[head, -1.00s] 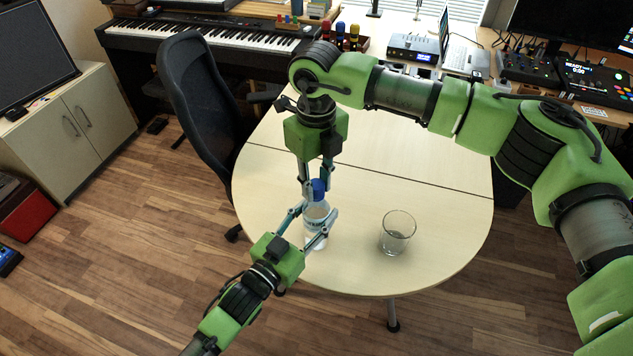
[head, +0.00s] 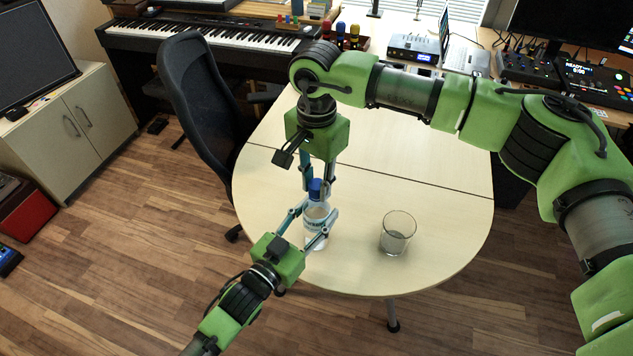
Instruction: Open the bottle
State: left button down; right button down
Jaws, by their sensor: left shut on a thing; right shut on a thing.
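A clear bottle (head: 316,228) with a blue cap (head: 316,186) stands upright on the round table (head: 440,265). My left gripper (head: 318,228) comes in from the lower left and is shut on the bottle's body, one finger on each side. My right gripper (head: 316,190) points down from above and is shut on the blue cap. The cap sits at the top of the bottle; whether it is loose from the neck cannot be seen. The fingers hide part of the bottle and the cap's sides.
A glass (head: 397,233) stands on the table to the right of the bottle. A dark office chair (head: 200,105) is at the table's left. A desk with a laptop (head: 462,55) is behind. The table's right side is clear.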

aim_at(317, 184)
jog(key=n, duration=0.8)
jog(key=shift+n, duration=0.3)
jog(key=shift+r, duration=0.2)
jog(key=shift+r, duration=0.9)
jog(key=shift+r, duration=2.05)
pick_arm(q)
jog(key=c, duration=1.1)
grip_release()
jog(key=shift+s, duration=0.1)
